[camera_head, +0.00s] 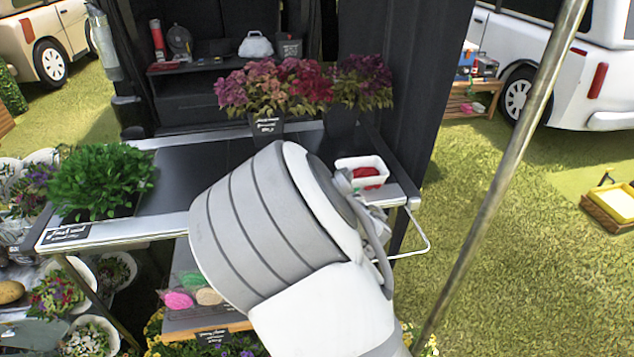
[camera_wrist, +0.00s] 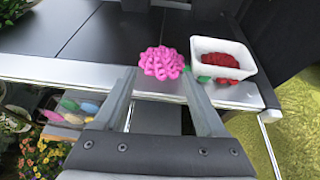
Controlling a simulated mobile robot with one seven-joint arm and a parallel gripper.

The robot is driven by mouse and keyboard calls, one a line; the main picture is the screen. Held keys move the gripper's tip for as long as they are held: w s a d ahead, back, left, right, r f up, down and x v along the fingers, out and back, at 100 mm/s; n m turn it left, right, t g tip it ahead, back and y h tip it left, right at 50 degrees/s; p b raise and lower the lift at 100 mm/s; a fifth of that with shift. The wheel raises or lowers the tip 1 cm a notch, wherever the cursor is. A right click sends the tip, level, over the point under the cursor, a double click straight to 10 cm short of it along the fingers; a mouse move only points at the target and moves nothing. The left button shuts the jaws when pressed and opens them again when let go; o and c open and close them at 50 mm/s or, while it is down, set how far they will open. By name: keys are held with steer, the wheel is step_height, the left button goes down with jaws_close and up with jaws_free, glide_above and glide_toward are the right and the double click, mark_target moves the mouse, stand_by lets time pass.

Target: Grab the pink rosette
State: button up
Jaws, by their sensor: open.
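The pink rosette (camera_wrist: 162,62) shows in the wrist view at the tips of my open gripper (camera_wrist: 160,76), roughly centred between the two fingers. It appears near the front edge of the dark-topped table (camera_wrist: 105,35). Nothing shows clamped between the fingers, and I cannot tell whether they touch the rosette. In the head view my arm hides this rosette and most of my gripper.
A white tub (camera_wrist: 222,58) with red and green items stands right of the rosette. Potted red and purple flowers (camera_head: 275,85) stand at the table's back. A green plant (camera_head: 100,175) sits at the left. A lower shelf holds colourful items (camera_head: 178,300). A slanted pole (camera_head: 500,175) crosses the right side.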

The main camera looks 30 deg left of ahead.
steer(key=x, duration=1.1)
steer(key=shift+w+d+f+x, duration=0.1)
steer(key=shift+d+x, duration=0.05)
steer(key=shift+x, duration=0.75)
steer(key=shift+w+d+f+x, duration=0.1)
steer(key=shift+d+x, duration=0.05)
steer(key=shift+x, duration=0.75)
steer(key=shift+w+d+f+x, duration=0.1)
steer(key=shift+x, duration=0.8)
steer(key=shift+s, duration=0.1)
steer(key=shift+c, duration=0.3)
jaws_close()
